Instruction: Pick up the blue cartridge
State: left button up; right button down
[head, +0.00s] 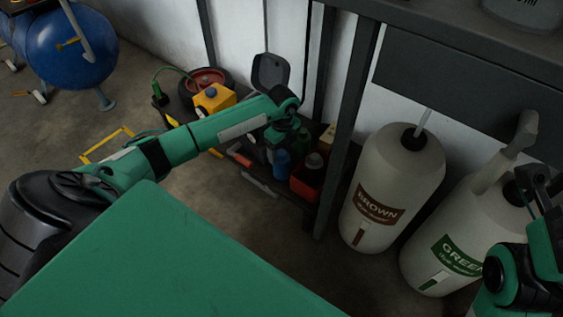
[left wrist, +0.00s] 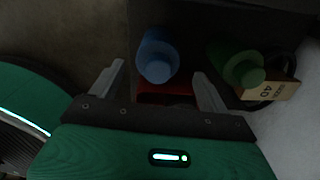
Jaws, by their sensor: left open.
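The blue cartridge (left wrist: 157,56) is upright in the left wrist view, between the two finger tips of my left gripper (left wrist: 158,72). The fingers are open, with a gap on each side of it; I cannot tell how far they are above or before it. In the head view the blue cartridge (head: 281,164) shows just below my left gripper (head: 277,143), low by the shelf, its upper part close to the gripper.
A green bottle-like item (left wrist: 240,66) and a box marked 40 (left wrist: 272,91) stand right of the cartridge. A red container (head: 307,182) is beside it. A yellow item (head: 214,97), a dark shelf post (head: 348,110) and large white bottles (head: 392,185) are near.

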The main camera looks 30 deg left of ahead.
aim_at(281, 163)
pick_arm(q)
notch_tip(281, 163, down, 4)
jog(key=shift+s+a+f+b, duration=0.1)
jog(key=shift+s+f+b, duration=0.1)
jog(key=shift+b, duration=1)
jog(key=shift+c, duration=0.2)
jog(key=shift+r, duration=0.1)
jog(key=c, duration=1.1)
jog(key=shift+c, duration=0.2)
